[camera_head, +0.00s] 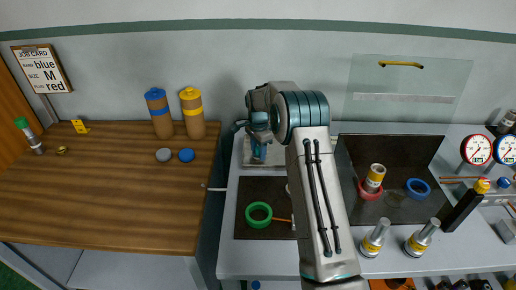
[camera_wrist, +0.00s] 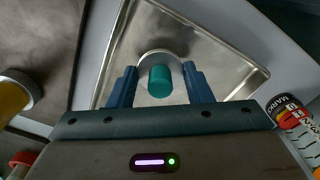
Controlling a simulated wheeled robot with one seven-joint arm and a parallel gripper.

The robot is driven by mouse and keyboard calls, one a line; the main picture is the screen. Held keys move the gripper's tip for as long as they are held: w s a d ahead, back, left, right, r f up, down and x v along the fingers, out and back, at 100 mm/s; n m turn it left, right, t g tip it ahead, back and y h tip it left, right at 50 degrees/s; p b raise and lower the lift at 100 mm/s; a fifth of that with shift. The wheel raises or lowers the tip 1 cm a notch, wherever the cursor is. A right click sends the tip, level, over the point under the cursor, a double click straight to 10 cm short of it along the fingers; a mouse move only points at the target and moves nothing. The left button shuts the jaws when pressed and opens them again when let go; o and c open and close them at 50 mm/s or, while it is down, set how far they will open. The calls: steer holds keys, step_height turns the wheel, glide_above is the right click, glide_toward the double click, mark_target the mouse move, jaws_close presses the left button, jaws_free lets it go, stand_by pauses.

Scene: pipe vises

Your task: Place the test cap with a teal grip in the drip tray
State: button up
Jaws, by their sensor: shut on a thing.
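The test cap's teal grip (camera_wrist: 160,81) shows in the wrist view between the two blue fingers of my gripper (camera_wrist: 160,75). My gripper is shut on this grip. A pale round rim of the cap shows behind the grip. The metal drip tray (camera_wrist: 222,62) lies beyond it, and the cap appears over the tray's floor. I cannot tell whether the cap touches the tray. In the head view my gripper (camera_head: 258,150) points down over the drip tray (camera_head: 277,158) at the back of the grey bench. My arm hides part of the tray, and the cap is not clear there.
A green ring (camera_head: 258,215) lies on a dark mat left of my arm. A blue ring (camera_head: 418,188) and a tan cylinder (camera_head: 374,178) are to its right. Two metal pieces (camera_head: 376,238) (camera_head: 421,238) stand in front. A marker can (camera_wrist: 295,122) is beside the tray.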

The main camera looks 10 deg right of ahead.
steer(key=o, duration=1)
steer(key=shift+f, duration=0.1)
steer(key=shift+o, duration=0.2)
